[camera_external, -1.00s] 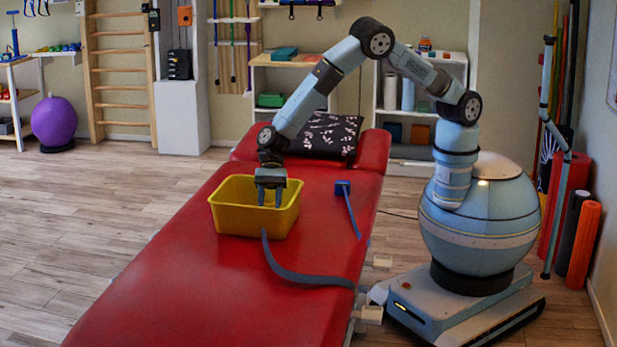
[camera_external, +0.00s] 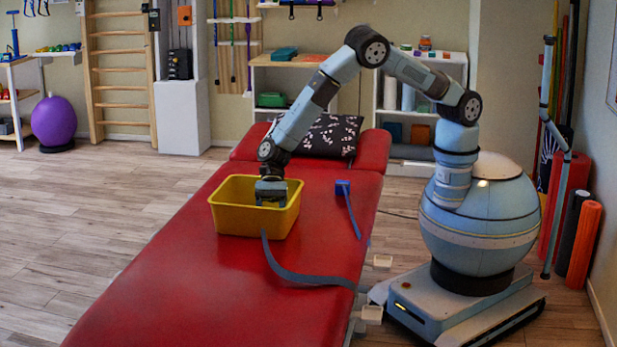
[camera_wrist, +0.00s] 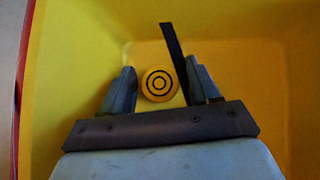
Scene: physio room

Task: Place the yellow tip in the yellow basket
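The yellow basket (camera_external: 240,222) stands on the red treatment table. My gripper (camera_external: 271,203) is lowered into it from above, its fingers partly hidden by the front wall. In the wrist view, the yellow tip (camera_wrist: 159,84) shows as a round yellow face with dark rings. It lies between the two fingers of my gripper (camera_wrist: 160,82), with a small gap on each side. The fingers are apart and do not appear to touch it. Whether it rests on the basket floor is hard to tell. In the external view the tip is hidden.
A thin dark strip (camera_wrist: 173,52) lies beside the tip, close to the right finger. A blue-headed tool (camera_external: 345,190) and a grey-blue strap (camera_external: 290,274) lie on the table near the basket. A dark patterned pillow (camera_external: 325,135) lies behind.

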